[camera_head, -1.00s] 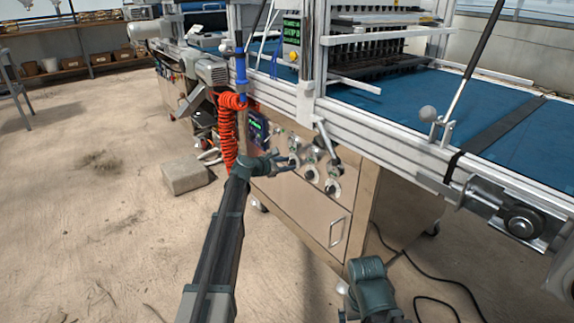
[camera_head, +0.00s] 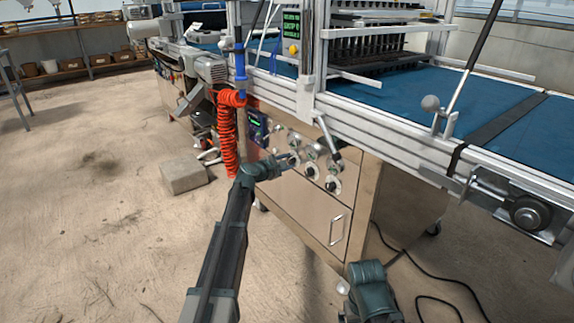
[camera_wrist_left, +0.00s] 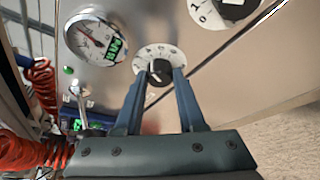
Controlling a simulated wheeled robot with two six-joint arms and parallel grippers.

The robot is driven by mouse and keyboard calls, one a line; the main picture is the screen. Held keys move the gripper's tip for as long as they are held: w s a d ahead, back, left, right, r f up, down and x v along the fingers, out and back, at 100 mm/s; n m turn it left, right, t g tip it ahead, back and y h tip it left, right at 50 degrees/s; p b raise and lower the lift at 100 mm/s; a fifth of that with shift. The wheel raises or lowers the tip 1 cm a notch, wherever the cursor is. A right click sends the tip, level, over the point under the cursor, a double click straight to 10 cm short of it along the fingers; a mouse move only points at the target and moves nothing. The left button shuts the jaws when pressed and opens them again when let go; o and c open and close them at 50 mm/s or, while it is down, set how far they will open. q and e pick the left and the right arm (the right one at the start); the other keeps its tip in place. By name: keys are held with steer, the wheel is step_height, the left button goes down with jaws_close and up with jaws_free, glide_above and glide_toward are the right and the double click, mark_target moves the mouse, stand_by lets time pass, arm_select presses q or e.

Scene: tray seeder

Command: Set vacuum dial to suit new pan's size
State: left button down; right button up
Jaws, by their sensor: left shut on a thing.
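My left gripper (camera_head: 287,161) reaches the front panel of the seeder's cabinet, at the left end of its row of dials. In the left wrist view, its two blue-grey fingers (camera_wrist_left: 160,76) are shut on a black dial knob (camera_wrist_left: 158,69), one on each side. A white numbered scale plate (camera_wrist_left: 148,52) surrounds the knob, and the fingers cover part of it. A round gauge (camera_wrist_left: 95,38) with a needle and green digits sits left of the knob. Part of my right arm (camera_head: 369,287) shows at the bottom; its fingers cannot be made out.
Another numbered dial (camera_wrist_left: 236,7) sits at the upper right of the wrist view. A red coiled hose (camera_head: 229,135) hangs left of the panel. The blue conveyor (camera_head: 400,97) runs above. A grey block (camera_head: 184,176) lies on otherwise open floor at left; a black cable (camera_head: 425,280) lies at right.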

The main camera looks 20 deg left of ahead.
arm_select(q)
steer(key=shift+m+t, duration=0.3)
steer(key=shift+m, duration=0.1)
steer(key=c, duration=0.5)
jaws_free()
steer(key=shift+s, duration=0.1)
steer(key=p+v, duration=0.2)
steer(key=v, duration=1.1)
steer(key=shift+s+p, duration=0.3)
steer(key=shift+r, duration=0.15)
